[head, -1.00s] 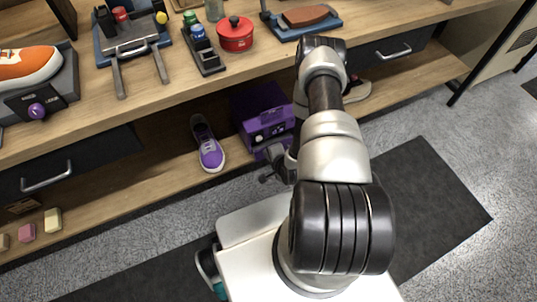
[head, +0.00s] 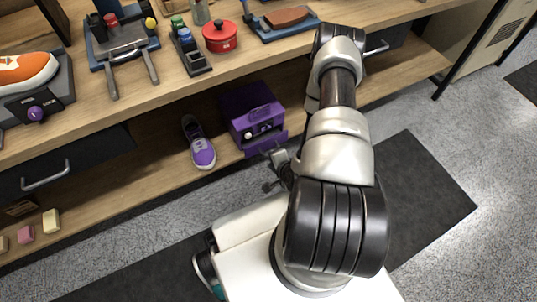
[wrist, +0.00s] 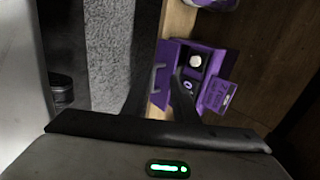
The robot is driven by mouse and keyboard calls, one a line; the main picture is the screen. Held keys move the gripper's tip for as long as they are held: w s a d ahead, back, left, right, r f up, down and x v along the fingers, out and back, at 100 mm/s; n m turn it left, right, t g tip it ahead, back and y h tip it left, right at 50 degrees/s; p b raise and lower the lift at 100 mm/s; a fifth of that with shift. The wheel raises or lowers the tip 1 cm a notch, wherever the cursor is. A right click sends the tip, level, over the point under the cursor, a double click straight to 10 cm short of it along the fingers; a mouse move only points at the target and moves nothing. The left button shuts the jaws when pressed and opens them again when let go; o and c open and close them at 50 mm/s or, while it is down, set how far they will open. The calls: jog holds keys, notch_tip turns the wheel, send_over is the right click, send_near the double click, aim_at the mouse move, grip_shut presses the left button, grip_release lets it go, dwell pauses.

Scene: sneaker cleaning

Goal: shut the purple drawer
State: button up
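The purple box (head: 250,103) stands on the lower shelf, and its purple drawer (head: 266,144) sticks out at the front, open. Small items lie inside the drawer. In the wrist view the open drawer (wrist: 172,58) shows a grey bar handle on its front, with a round white item and a dark ringed item inside. My gripper (head: 279,172) is just in front of the drawer, at its lower right in the head view. In the wrist view my gripper's fingers (wrist: 161,92) stand apart with nothing between them, overlapping the view of the drawer. Contact with the drawer cannot be told.
A purple sneaker (head: 199,144) lies on the lower shelf (head: 160,160), left of the box. The bench top (head: 185,90) above carries a red pot (head: 220,37), trays and an orange shoe (head: 28,68). A dark bench drawer (head: 60,165) is at left. Open floor lies right.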

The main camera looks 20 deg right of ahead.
jog(key=w+d+r+g+p, duration=0.1)
jog(key=w+d+r+g, duration=0.5)
jog(key=w+r+g, duration=0.15)
jog(key=shift+t, duration=0.25)
jog(key=w+f+b, duration=0.1)
jog(key=f, duration=0.4)
jog(key=f+b, duration=0.2)
jog(key=f, duration=0.3)
jog(key=w+f+b, duration=0.1)
jog(key=f+b, duration=0.1)
jog(key=f, duration=0.4)
jog(key=shift+w+d+f, duration=0.1)
jog(key=shift+w, duration=0.2)
grip_shut()
